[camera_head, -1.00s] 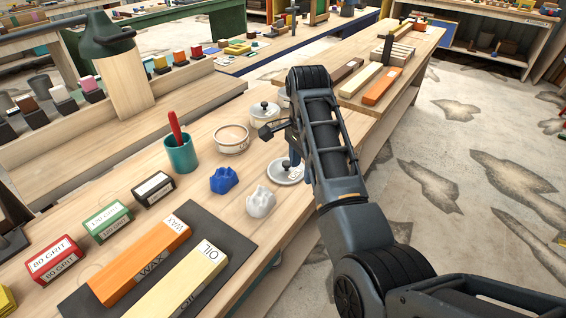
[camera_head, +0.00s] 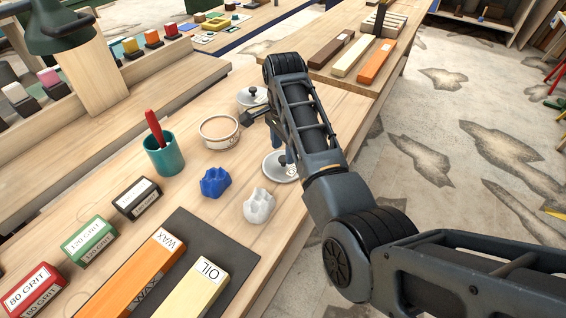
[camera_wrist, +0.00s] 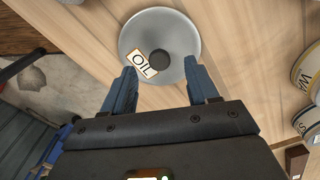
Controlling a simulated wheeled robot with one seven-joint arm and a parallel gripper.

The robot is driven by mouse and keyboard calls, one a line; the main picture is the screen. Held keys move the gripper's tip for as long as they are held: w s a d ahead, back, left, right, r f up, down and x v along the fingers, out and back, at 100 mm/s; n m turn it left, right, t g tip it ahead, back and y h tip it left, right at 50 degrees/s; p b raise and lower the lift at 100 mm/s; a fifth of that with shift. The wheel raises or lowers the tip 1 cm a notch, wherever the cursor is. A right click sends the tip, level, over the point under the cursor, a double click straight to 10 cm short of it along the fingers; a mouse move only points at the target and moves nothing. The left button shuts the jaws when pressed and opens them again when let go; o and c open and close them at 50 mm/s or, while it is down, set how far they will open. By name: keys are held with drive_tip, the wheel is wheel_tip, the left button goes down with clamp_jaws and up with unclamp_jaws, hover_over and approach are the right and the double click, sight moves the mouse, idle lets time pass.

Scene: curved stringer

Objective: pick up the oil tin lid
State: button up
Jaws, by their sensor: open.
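The oil tin lid is a round grey disc with a dark knob and an OIL label. It lies flat on the wooden bench near its right edge, partly hidden by my arm in the head view (camera_head: 273,172). In the wrist view the lid (camera_wrist: 182,38) is at the top centre, knob facing the camera. My gripper (camera_wrist: 160,72) is open and empty, its two blue fingers apart at the lid's near side, with the knob between and slightly beyond the tips. In the head view the gripper is mostly hidden behind my arm; whether it touches the lid cannot be told.
An open tin (camera_head: 220,133) and a lidded tin (camera_head: 250,97) stand left of my arm. A blue lump (camera_head: 215,182) and a white lump (camera_head: 259,206) sit nearby. A teal cup (camera_head: 161,155) holds a red-handled tool. Labelled blocks lie on a dark mat (camera_head: 232,250).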

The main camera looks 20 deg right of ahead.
sight(284, 158)
drive_tip(key=shift+f, duration=1.5)
clamp_jaws()
drive_tip(key=shift+r, duration=0.1)
